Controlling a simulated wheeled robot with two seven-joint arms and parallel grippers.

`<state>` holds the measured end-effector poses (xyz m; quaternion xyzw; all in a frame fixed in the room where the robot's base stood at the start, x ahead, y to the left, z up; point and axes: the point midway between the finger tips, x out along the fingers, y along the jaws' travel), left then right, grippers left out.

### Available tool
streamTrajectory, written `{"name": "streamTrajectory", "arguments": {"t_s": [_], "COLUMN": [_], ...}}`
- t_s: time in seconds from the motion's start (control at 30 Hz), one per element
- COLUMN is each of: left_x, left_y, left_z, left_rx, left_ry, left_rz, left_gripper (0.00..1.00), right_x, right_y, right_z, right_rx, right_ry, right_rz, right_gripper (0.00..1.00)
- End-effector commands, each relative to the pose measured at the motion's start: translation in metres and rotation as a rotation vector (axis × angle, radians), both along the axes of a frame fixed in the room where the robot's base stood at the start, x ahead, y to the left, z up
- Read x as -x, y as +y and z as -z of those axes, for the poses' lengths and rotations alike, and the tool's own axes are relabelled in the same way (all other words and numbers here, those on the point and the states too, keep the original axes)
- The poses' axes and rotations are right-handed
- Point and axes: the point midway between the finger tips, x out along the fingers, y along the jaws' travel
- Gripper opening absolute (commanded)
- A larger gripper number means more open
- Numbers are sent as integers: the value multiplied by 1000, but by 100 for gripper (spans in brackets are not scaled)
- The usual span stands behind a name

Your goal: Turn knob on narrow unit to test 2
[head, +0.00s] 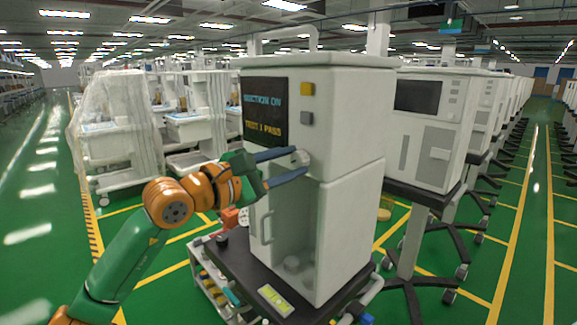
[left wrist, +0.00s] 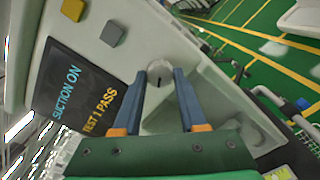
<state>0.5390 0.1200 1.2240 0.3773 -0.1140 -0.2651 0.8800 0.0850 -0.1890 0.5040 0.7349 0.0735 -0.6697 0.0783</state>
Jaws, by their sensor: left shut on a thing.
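The narrow unit (head: 345,115) is a tall white cabinet in the middle of the head view. Its dark screen (head: 265,110) reads "SUCTION ON" and "TEST 1 PASS"; the screen also shows in the left wrist view (left wrist: 82,95). The round pale knob (left wrist: 160,70) sits on the front face, below and to the right of the screen, and bears a dark mark. My left gripper (head: 299,162) is shut on the knob, one blue finger on each side. In the head view the fingers partly hide the knob. My right gripper is not in view.
A yellow button (head: 307,89) and a grey button (head: 307,118) sit above the knob. A glass-fronted lower compartment with a handle (head: 267,228) is below, over a dark base shelf (head: 235,262). More white carts (head: 430,130) stand right; covered carts stand behind left.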

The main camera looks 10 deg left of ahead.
Motion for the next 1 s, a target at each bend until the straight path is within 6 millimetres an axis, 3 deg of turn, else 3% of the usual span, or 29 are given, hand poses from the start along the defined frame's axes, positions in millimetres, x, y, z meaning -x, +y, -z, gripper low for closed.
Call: {"name": "streamTrajectory", "arguments": {"t_s": [0.47, 0.5, 0.6, 0.87, 1.0], "left_x": [0, 0, 0, 0, 14], "left_y": [0, 0, 0, 0, 10], "left_z": [0, 0, 0, 0, 5], "left_rx": [-12, -12, -12, -12, -11], "left_ry": [-8, -8, -8, -8, -12], "left_rz": [0, 0, 0, 0, -2], "left_gripper": [0, 44, 71, 72, 72], "right_x": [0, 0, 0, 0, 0], "right_y": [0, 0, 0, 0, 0], "right_z": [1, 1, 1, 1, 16], "right_rx": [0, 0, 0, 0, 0], "right_ry": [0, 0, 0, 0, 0], "right_rz": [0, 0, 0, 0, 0], "right_gripper": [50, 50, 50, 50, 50]}}
